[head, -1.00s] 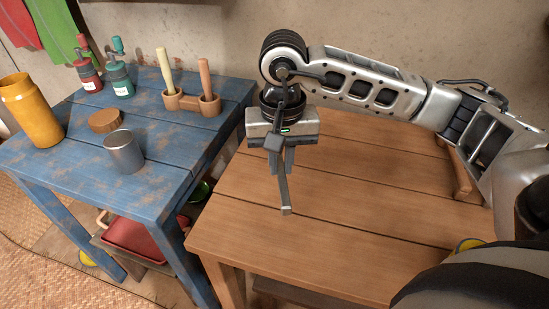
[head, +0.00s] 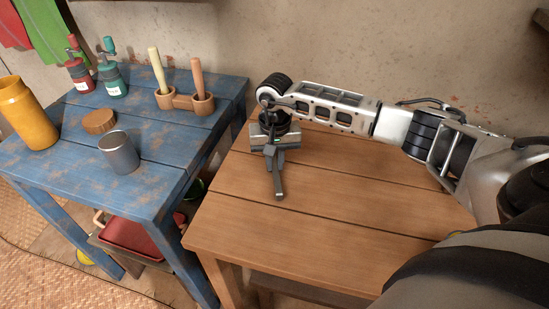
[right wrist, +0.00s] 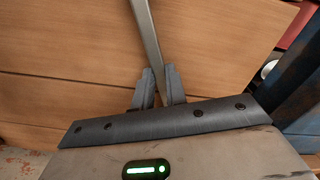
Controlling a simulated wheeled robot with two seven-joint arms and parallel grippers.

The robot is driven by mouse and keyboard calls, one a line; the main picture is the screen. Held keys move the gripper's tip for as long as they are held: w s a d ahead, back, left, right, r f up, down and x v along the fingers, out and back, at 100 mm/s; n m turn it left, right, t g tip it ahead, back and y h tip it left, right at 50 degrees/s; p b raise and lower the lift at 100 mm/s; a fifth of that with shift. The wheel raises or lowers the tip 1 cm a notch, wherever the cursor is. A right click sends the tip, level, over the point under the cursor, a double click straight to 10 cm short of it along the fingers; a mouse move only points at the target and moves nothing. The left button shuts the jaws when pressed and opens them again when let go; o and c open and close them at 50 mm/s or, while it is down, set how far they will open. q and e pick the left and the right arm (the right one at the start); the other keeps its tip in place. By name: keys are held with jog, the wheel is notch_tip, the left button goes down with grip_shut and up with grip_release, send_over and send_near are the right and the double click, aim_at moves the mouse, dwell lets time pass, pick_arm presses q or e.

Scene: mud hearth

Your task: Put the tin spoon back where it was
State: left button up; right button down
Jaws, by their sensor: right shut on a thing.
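My right gripper (head: 274,160) is low over the left back part of the brown wooden table (head: 330,225). It is shut on a narrow grey metal piece, the tin spoon (head: 279,185), which points toward the table's front edge. In the right wrist view, the spoon (right wrist: 146,32) runs up from between the two fingertips (right wrist: 158,82) over the wood planks. A spoon bowl cannot be made out, and I cannot tell if the spoon touches the table. My left gripper is not in view.
The brown table's front is clear.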

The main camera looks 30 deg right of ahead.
aim_at(275, 166)
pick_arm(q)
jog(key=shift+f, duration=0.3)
pick_arm(e)
jog(key=shift+f, duration=0.1)
jog(key=c, duration=1.4)
grip_release()
jog(key=shift+c, duration=0.2)
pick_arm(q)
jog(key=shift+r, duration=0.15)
pick_arm(e)
jog(key=shift+r, duration=0.6)
pick_arm(q)
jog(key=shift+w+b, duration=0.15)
jog(key=shift+b, duration=0.35)
pick_arm(e)
notch_tip(275, 166, up, 11)
